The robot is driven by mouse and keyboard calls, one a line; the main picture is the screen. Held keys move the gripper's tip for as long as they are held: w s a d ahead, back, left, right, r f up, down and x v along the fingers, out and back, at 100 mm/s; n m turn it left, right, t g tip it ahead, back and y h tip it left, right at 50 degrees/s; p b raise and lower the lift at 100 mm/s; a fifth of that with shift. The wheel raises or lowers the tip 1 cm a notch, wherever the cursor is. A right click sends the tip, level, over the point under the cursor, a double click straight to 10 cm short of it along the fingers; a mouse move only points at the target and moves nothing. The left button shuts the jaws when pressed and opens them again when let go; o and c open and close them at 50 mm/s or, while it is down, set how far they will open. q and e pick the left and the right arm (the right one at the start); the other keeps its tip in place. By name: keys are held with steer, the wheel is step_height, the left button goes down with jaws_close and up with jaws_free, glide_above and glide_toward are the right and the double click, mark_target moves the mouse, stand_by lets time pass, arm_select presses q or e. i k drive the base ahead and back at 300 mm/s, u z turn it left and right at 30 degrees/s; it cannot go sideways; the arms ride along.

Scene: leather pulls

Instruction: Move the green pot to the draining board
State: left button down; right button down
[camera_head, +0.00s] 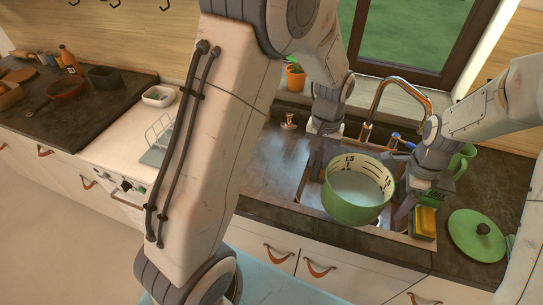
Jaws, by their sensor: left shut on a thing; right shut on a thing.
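The green pot (352,209) is over the sink (311,194), upright or nearly so. Its inside has dark measuring marks and looks pale and cloudy low down. My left gripper (319,158) is shut at the pot's left far side, and my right gripper (403,207) is shut at its right side. Both seem to hold the pot by its sides; the grips themselves are partly hidden. A dark surface (272,170) left of the sink looks like the draining board, with pale haze over it. I cannot tell the gap between pot and sink.
A green lid (477,236) lies on the counter at right. A yellow sponge (425,222) stands beside my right gripper. A copper-coloured tap (402,84) arches behind the pot. A green jug (463,160) is at the back right. A wire rack (160,133) stands further left.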

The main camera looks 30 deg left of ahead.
mark_target(263, 155)
steer(key=k, duration=1.25)
steer(key=u, duration=0.5)
steer(key=i, duration=0.4)
steer(key=u, duration=0.55)
steer(key=i, duration=1.55)
steer(key=z, duration=0.85)
